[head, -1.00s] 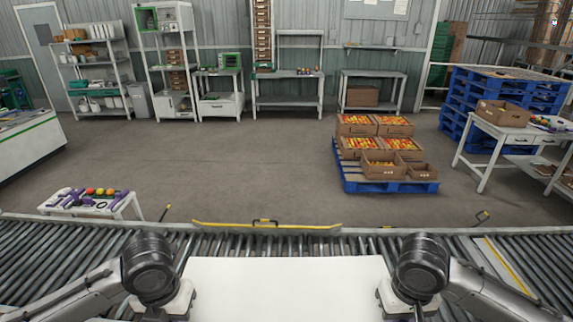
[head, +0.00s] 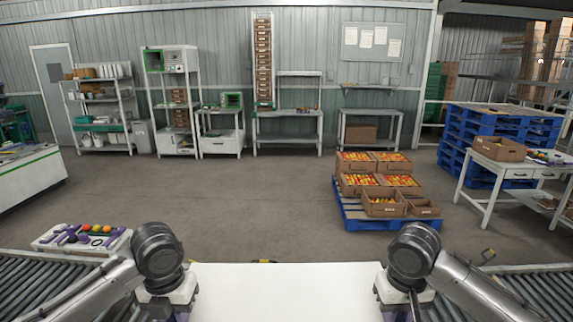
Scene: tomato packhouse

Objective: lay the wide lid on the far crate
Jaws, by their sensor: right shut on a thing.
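The wide lid is a flat white panel (head: 288,293) at the bottom centre of the head view, its near part cut off by the frame. My right gripper (head: 405,300) is at the lid's right edge and shut on it. Several brown crates with red and yellow tomatoes, such as a back one (head: 340,163), stand on a blue pallet (head: 352,222) beyond. I cannot tell which is the far crate.
A roller conveyor (head: 530,285) runs across in front of me, partly hidden by the lid. A low white table (head: 48,245) with coloured items stands at the left. A white table (head: 487,200) with a brown box stands at the right. The middle floor is clear.

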